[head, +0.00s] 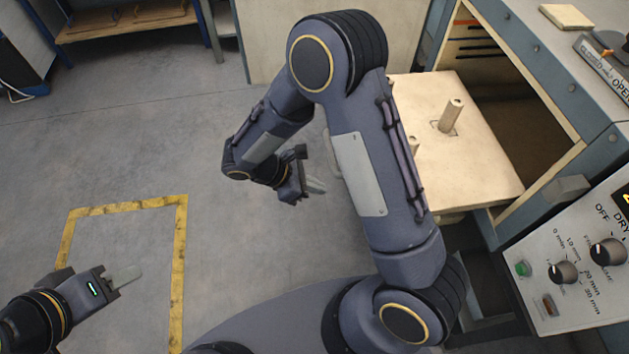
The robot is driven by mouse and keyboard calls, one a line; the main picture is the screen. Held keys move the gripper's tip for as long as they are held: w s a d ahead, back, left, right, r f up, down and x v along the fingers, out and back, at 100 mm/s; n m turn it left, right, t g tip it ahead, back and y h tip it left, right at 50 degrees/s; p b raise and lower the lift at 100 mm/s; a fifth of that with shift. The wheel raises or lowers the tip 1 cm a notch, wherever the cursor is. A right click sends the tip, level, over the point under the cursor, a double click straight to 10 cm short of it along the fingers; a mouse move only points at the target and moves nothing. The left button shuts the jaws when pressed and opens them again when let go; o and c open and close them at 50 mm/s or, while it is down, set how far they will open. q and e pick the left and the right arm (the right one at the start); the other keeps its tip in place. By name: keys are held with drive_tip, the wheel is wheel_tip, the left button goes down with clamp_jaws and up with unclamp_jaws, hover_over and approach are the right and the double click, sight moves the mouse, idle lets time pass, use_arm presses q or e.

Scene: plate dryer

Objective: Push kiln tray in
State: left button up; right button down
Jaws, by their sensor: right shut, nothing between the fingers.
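A pale curved handle (332,158) shows just left of my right arm, on the tray's outer side. My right gripper (317,186) is shut and empty, close to the left of that handle; I cannot tell whether they touch. My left gripper (128,276) is at the lower left, far from the tray, with its fingers overlapping in view.
The control panel (575,262) with knobs and a green button is at the right, below the kiln opening. A yellow floor marking (178,262) lies at the lower left. A shelf (130,22) stands at the back left. The floor between is clear.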

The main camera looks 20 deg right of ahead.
use_arm(q)
drive_tip(key=shift+r+p, duration=0.9)
drive_tip(key=shift+r, duration=0.05)
use_arm(e)
drive_tip(key=s+d+f, duration=0.2)
drive_tip(key=d+f, duration=0.2)
drive_tip(key=d, duration=0.4)
drive_tip(key=shift+d+f, duration=0.15)
drive_tip(key=shift+f, duration=0.05)
